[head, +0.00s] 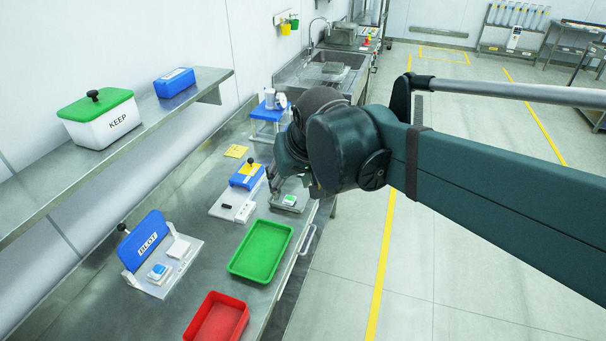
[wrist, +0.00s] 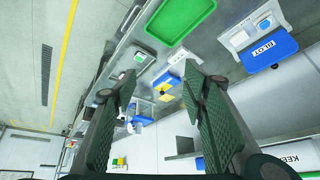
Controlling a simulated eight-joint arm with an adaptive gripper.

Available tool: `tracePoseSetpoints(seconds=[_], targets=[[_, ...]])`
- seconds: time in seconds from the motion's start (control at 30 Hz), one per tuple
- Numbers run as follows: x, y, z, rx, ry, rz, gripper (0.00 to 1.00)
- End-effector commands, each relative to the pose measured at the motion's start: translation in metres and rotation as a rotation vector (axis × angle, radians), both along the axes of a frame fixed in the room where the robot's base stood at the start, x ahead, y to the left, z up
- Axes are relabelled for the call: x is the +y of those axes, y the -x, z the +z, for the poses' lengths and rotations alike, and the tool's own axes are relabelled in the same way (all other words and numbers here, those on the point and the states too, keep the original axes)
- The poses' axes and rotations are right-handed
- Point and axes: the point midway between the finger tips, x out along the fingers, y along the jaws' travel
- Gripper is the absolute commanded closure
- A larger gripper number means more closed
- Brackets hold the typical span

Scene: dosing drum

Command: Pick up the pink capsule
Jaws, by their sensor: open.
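I cannot make out a pink capsule in either view; it may be hidden or too small to tell. My gripper (wrist: 160,84) is open in the wrist view, with two dark ridged fingers spread apart and nothing between them. In the head view my gripper (head: 274,182) hangs over the right edge of the steel bench (head: 165,235), close to a small device with a green top (head: 289,200). My dark wrist and arm hide part of the bench behind them.
A green tray (head: 261,250) and a red tray (head: 217,318) lie on the bench. A shelf holds a KEEP box (head: 100,122) and a blue box (head: 174,82).

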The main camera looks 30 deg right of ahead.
Motion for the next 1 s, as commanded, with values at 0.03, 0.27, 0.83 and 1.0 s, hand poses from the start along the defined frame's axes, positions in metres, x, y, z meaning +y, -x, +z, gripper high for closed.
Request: tracePoseSetpoints(seconds=[0.03,0.27,0.83,1.0], targets=[[-0.003,-0.010,0.002,0.007,-0.004,-0.011,0.57],[-0.015,-0.048,0.008,0.043,-0.021,-0.057,0.57],[-0.051,-0.146,0.005,0.130,-0.062,-0.172,0.57],[-0.064,-0.176,-0.002,0.156,-0.074,-0.209,0.57]])
